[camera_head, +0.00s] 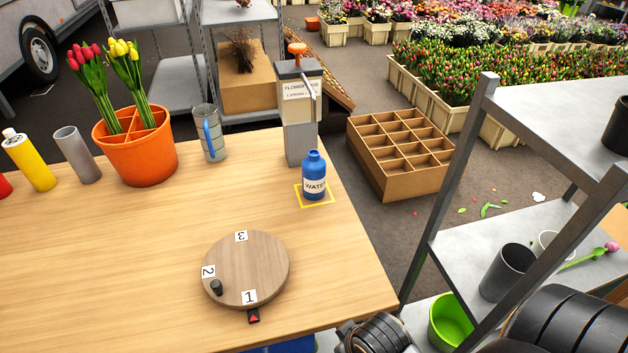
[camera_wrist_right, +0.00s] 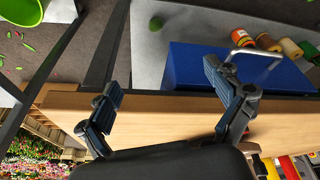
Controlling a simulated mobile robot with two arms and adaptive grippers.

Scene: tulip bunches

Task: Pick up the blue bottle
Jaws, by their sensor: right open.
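The blue bottle (camera_head: 314,176) stands upright on the wooden table near its right edge. It has a white label reading "WATER" and stands within a yellow square outline (camera_head: 329,203) on the tabletop. In the right wrist view my right gripper (camera_wrist_right: 170,105) is open, with nothing between its fingers, and the table's edge lies behind it. The bottle does not show in that view. In the head view, dark parts of my right arm are at the bottom right, away from the bottle. My left gripper is not in view.
A grey dispenser (camera_head: 298,110) stands just behind the bottle. A round numbered wooden disc (camera_head: 262,262) lies in front, to the left. A metal shelf (camera_head: 465,170) rises right of the table.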

